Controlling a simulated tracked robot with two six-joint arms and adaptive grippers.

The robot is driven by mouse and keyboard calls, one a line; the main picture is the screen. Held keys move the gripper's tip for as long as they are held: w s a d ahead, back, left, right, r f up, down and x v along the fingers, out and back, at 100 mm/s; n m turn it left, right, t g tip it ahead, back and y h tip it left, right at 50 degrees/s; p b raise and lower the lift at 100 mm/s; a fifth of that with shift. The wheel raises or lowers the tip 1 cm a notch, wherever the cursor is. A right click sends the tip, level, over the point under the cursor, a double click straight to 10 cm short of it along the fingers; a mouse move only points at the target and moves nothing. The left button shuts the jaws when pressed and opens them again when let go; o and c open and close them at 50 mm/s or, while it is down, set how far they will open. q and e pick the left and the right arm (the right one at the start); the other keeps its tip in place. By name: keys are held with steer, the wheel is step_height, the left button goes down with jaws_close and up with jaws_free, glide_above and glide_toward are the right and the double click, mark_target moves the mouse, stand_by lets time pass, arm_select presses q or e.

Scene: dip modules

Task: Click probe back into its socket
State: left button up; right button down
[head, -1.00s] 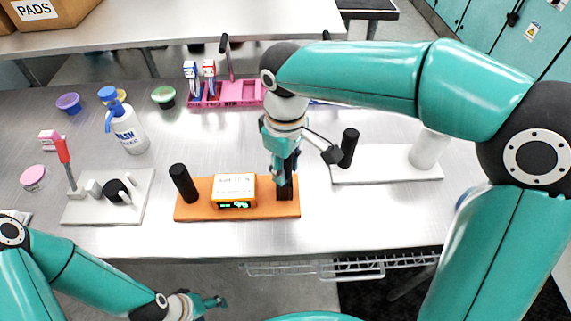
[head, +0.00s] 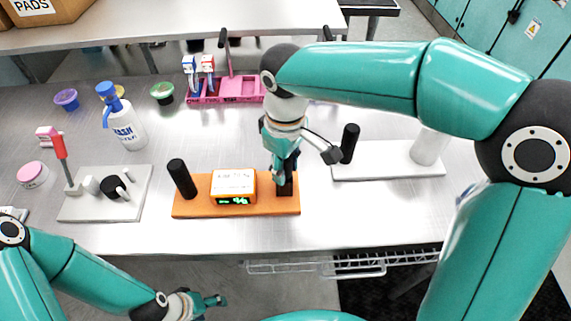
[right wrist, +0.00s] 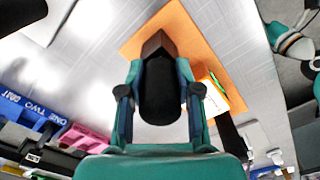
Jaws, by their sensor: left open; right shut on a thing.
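The orange base (head: 235,207) lies near the front edge of the table, with a dark brown socket block (head: 286,188) at its right end. My right gripper (head: 285,172) is over that block, pointing down. In the right wrist view its fingers are shut on a black rounded probe (right wrist: 160,92). The dark block (right wrist: 157,44) shows just beyond the probe on the orange base (right wrist: 180,30). I cannot tell how far the probe sits in the block. My left gripper (head: 212,301) is open and empty, low in front of the table.
An orange-sided meter (head: 233,186) with a green display and a black upright cylinder (head: 181,178) share the orange base. A white stand (head: 388,163) is to the right, a grey stand (head: 105,195) to the left. A pink rack (head: 237,90) and wash bottle (head: 124,125) stand behind.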

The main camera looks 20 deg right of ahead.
steer(key=shift+f, duration=0.15)
steer(key=shift+c, duration=0.8)
jaws_free()
steer(key=shift+r+p, duration=3.9)
steer(key=shift+r, duration=0.65)
